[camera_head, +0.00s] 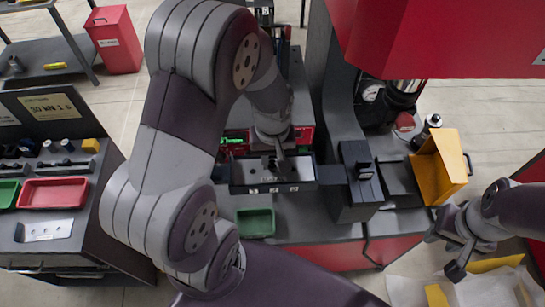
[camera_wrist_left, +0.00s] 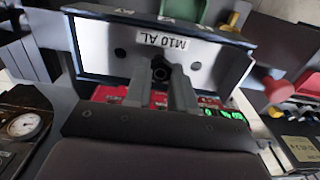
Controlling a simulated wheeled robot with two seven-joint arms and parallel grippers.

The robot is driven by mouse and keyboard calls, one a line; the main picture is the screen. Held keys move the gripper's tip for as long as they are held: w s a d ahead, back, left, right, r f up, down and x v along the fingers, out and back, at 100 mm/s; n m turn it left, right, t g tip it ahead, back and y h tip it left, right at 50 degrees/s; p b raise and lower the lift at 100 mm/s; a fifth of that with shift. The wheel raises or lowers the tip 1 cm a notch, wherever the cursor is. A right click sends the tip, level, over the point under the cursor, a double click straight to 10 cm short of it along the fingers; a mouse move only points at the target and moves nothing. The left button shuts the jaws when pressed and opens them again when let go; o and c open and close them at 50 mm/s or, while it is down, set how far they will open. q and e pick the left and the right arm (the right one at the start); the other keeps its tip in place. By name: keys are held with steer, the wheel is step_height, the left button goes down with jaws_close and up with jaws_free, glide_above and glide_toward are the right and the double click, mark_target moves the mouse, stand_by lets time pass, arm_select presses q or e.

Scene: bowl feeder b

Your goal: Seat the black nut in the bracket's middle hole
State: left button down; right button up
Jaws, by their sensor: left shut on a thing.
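The bracket (camera_wrist_left: 100,60) is a pale plate with an "M10 AL" label and a dark hole to each side, held in a dark fixture (camera_head: 272,188). My left gripper (camera_wrist_left: 163,80) is shut on the black nut (camera_wrist_left: 160,69), which shows as a dark ring at the fingertips. The nut is in front of the bracket's middle and covers the middle hole; I cannot tell whether it touches or sits in it. In the head view, my left gripper (camera_head: 277,160) is over the fixture and hides the nut. My right gripper (camera_head: 450,255) is empty, with its fingers apart, at the right.
A dark post (camera_head: 355,185) and a yellow bin (camera_head: 440,165) are to the right. The left bench holds a red tray (camera_head: 53,192) and a loose plate (camera_head: 44,231).

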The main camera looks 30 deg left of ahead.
arm_select(q)
steer(key=shift+f+b, duration=0.4)
steer(key=shift+f, duration=0.4)
stand_by(0.4)
steer(key=c, duration=0.9)
jaws_free()
steer(key=shift+o, duration=0.2)
steer(key=shift+w+r, duration=0.1)
steer(key=shift+r, duration=0.35)
step_height(320, 180, up, 12)
steer(key=b, duration=0.1)
steer(key=shift+b, duration=0.35)
steer(key=shift+f, duration=0.1)
